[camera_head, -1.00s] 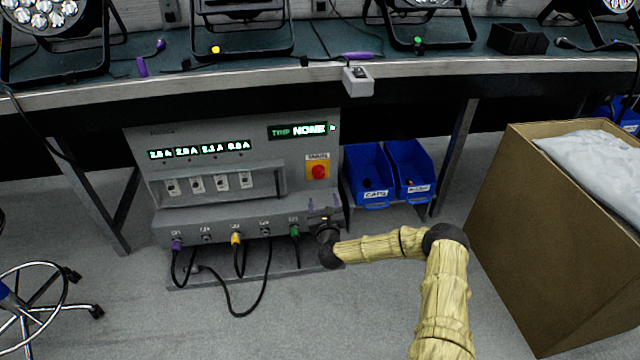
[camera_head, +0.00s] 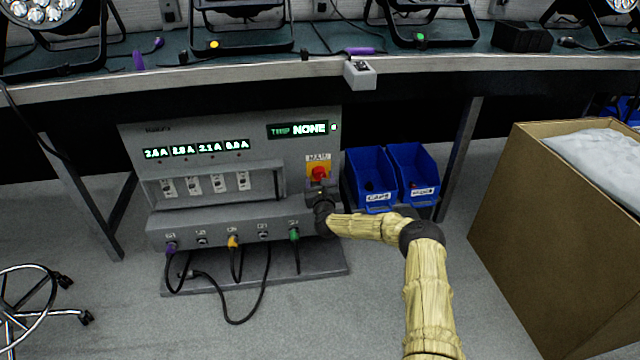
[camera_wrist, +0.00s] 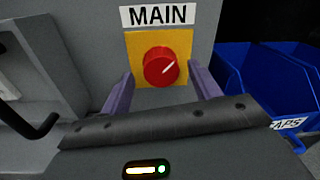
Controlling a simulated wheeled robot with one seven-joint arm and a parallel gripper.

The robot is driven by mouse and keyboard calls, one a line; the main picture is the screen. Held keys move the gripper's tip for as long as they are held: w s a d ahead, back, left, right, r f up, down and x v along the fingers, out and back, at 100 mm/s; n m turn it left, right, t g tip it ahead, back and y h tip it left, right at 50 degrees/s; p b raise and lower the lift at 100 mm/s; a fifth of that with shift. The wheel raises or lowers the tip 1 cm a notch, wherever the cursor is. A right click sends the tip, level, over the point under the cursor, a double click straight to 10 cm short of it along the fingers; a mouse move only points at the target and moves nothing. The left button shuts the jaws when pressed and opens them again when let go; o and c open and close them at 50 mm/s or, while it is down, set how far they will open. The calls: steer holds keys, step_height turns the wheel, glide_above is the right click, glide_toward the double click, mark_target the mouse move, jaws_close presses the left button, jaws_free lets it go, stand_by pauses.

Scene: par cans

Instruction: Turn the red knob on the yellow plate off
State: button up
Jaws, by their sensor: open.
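The red knob (camera_wrist: 161,67) sits on the yellow plate (camera_wrist: 138,45) under a MAIN label in the wrist view. The white line on the knob points up and to the right. In the head view the red knob (camera_head: 319,173) and the yellow plate (camera_head: 326,164) are on the right of the grey panel, the lower part hidden by my gripper. My gripper (camera_wrist: 163,80) is open, with one purple finger low on each side of the knob in the picture. The fingers appear apart from the knob; the exact depth gap is hard to tell.
The grey power panel (camera_head: 215,226) has several switches, cables and lit readouts. A black handle (camera_wrist: 35,125) shows at left in the wrist view. Blue bins (camera_head: 373,170) stand right of the panel. The bench edge (camera_head: 230,83) is above, and a large cardboard box (camera_head: 540,230) stands at right.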

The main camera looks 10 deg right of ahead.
steer(key=shift+d, duration=0.1)
steer(key=shift+c, duration=0.2)
steer(key=c, duration=0.9)
